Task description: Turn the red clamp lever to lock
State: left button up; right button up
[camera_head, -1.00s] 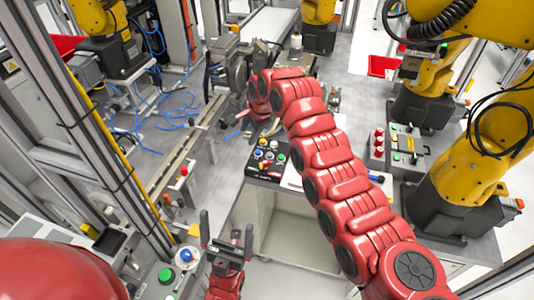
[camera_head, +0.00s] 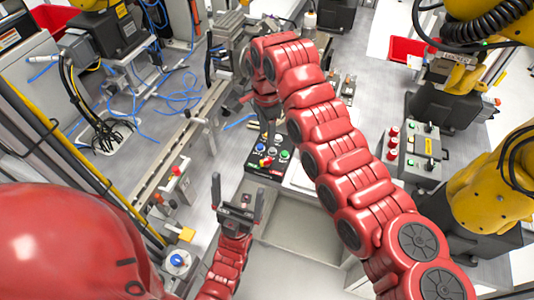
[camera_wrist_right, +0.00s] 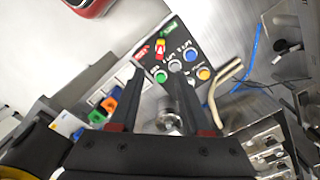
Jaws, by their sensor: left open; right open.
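A black control panel (camera_head: 262,170) sits on the grey bench in the head view. It also shows in the wrist view (camera_wrist_right: 190,52), with a small red lever-like switch on a yellow base (camera_wrist_right: 160,48) and several coloured buttons. My right gripper (camera_head: 268,133) hangs over the panel's far edge, partly hidden by its arm. In the wrist view its two dark fingers (camera_wrist_right: 163,85) are open, with a silver cylindrical part (camera_wrist_right: 172,108) between them in the picture; contact cannot be told. My left gripper (camera_head: 238,190) is open and empty, pointing up, in front of the panel.
A long metal rail (camera_head: 185,145) runs left of the panel. Blue cables (camera_head: 165,100) lie on the bench beyond it. A grey box with red buttons (camera_head: 420,150) and yellow robot arms (camera_head: 505,185) stand at the right. A bent beige tube (camera_wrist_right: 222,85) shows beside my right gripper.

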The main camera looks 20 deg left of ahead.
aim_at(267, 160)
notch_tip(267, 160, down, 10)
jog(key=shift+s+f+p, duration=0.1)
jog(key=shift+f+p, duration=0.1)
jog(key=shift+p, duration=1.05)
jog(key=shift+f, duration=0.4)
jog(key=shift+c, duration=0.3)
grip_shut()
